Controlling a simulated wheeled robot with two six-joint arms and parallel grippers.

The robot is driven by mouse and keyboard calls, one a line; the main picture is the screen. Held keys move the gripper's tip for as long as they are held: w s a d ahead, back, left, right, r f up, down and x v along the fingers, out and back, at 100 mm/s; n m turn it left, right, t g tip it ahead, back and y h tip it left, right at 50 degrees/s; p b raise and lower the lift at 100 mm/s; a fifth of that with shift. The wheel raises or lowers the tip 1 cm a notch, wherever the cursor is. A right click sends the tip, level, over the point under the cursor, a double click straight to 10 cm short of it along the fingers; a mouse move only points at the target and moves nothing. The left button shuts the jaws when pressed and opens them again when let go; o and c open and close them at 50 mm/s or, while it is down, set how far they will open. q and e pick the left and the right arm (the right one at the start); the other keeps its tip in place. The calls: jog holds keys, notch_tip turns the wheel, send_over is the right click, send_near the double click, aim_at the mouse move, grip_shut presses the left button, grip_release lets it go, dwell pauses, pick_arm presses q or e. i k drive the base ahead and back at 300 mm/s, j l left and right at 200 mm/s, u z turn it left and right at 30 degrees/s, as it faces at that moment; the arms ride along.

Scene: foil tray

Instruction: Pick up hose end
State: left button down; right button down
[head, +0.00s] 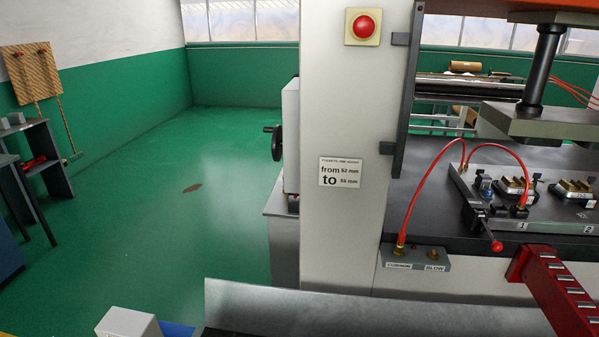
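A thin red hose (421,184) rises from a brass fitting (400,243) on the grey port box (418,258), above the "CUSHION" label, and curves up to the right. A red hose arc (492,144) comes down to a brass fitting (521,207) on the die plate (548,213). I cannot tell whether these are one hose or two. No loose hose end is clearly seen. Neither of my grippers is in view.
A red-knobbed lever (494,243) stands out at the plate's front left. A red slotted rail (560,287) is at lower right. The press column (345,120) stands left of the dark press bed (433,210). A metal sheet (360,312) spans the front. Green floor (140,210) is mostly clear.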

aim_at(523, 198)
jog(key=z, duration=1.5)
